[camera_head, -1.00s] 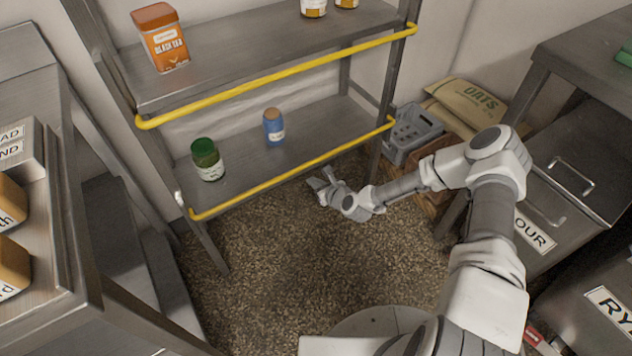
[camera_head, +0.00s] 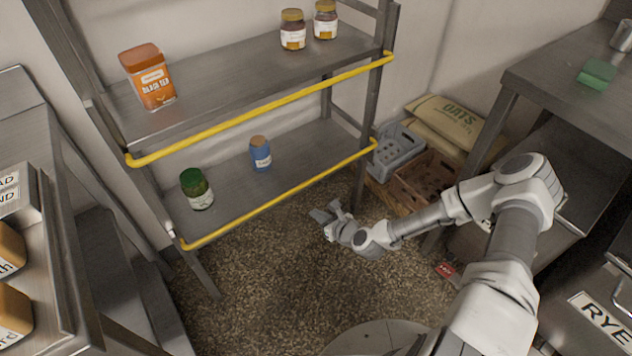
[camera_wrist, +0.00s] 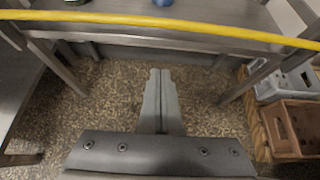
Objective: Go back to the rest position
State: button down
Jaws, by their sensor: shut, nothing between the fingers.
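My gripper (camera_head: 326,213) is in front of the shelf rack, lower than the yellow rail of its lower shelf and above the speckled floor. In the wrist view my gripper (camera_wrist: 161,74) points forward with its two fingers together and nothing between them. My arm reaches in from the lower right of the head view and is bent at the elbow. The gripper touches nothing that I can see.
The rack's lower shelf (camera_head: 225,190) holds a green jar (camera_head: 197,189) and a blue jar (camera_head: 260,153). An orange tin (camera_head: 148,77) stands on the upper shelf. A grey crate (camera_head: 397,150) and brown crate (camera_head: 424,180) stand right. Floor (camera_head: 290,270) before the rack is clear.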

jog(key=s+d+r+n+g+h, duration=0.2)
jog(key=d+r+n, duration=0.2)
jog(key=r+n, duration=0.35)
jog(key=s+d+r+n+g+h, duration=0.1)
jog(key=d+r+n+h, duration=0.1)
jog(key=d+r+n, duration=0.5)
jog(key=s+d+r+n+g+h, duration=0.2)
jog(key=r+n, duration=0.4)
jog(key=r, duration=0.5)
jog(key=s+a+r+n+t, duration=0.1)
jog(key=s+r+n, duration=0.8)
jog(key=s+r, duration=1.05)
notch_tip(320, 180, up, 21)
jog(key=s+p, duration=0.1)
jog(key=p, duration=2.1)
jog(key=shift+a+r+h, duration=0.15)
jog(key=shift+h, duration=0.15)
